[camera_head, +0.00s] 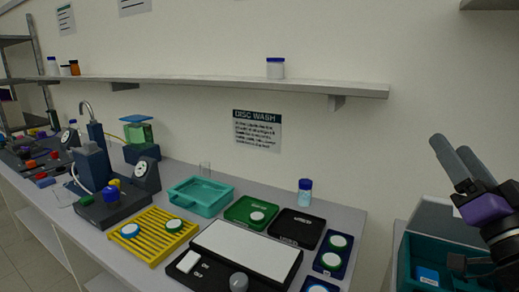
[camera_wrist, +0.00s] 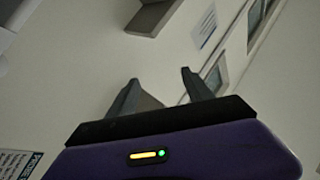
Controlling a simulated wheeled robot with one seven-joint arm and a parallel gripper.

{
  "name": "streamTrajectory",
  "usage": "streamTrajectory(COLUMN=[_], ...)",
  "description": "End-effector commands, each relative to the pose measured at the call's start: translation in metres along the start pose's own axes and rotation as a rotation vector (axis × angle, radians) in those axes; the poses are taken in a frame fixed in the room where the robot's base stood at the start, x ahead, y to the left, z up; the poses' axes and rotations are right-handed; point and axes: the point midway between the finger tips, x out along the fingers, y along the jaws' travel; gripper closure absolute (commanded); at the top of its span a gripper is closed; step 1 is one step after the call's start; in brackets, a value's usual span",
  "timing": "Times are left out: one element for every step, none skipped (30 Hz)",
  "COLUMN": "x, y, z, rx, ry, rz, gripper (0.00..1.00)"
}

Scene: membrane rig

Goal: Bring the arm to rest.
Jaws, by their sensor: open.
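My gripper (camera_head: 450,148) is at the right of the head view, raised in front of the wall, with its two grey fingers pointing up and to the left from a purple body. In the wrist view my gripper (camera_wrist: 160,77) shows its two fingers spread apart. Nothing is between them, and they touch nothing that I can see. The wrist view looks at the wall.
The bench holds a yellow rack (camera_head: 152,248), a teal tray (camera_head: 183,196), a green tray (camera_head: 237,212), a black tray (camera_head: 285,228) and a blue-capped jar (camera_head: 305,193). A wall shelf (camera_head: 210,83) runs above. A teal box (camera_head: 409,255) lies below my gripper.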

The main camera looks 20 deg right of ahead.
Motion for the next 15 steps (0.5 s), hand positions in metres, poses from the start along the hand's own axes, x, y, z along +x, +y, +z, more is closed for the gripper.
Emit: streamTrajectory(x=[-0.007, -0.012, -0.019, -0.025, -0.030, -0.039, -0.045, -0.052, -0.062, -0.070, -0.078, -0.089, -0.098, -0.107, -0.119], y=[-0.001, -0.001, -0.001, 0.000, -0.001, 0.000, -0.001, -0.001, -0.002, -0.003, -0.004, -0.006, -0.008, -0.010, -0.013], z=[0.009, 0.012, 0.018, 0.022, 0.027, 0.035, 0.041, 0.047, 0.056, 0.063, 0.070, 0.079, 0.087, 0.094, 0.104], rx=[0.021, 0.024, 0.028, 0.028, 0.030, 0.027, 0.027, 0.023, 0.018, 0.013, 0.006, -0.002, -0.011, -0.020, -0.033], ry=[0.026, 0.043, 0.062, 0.074, 0.084, 0.092, 0.097, 0.099, 0.099, 0.097, 0.092, 0.083, 0.074, 0.063, 0.046], rz=[0.020, 0.032, 0.050, 0.065, 0.078, 0.098, 0.112, 0.126, 0.145, 0.157, 0.170, 0.185, 0.195, 0.205, 0.216], gripper=[0.41, 0.41, 0.41, 0.41, 0.41, 0.41, 0.41, 0.41, 0.41, 0.41, 0.41, 0.41, 0.41, 0.41, 0.41])
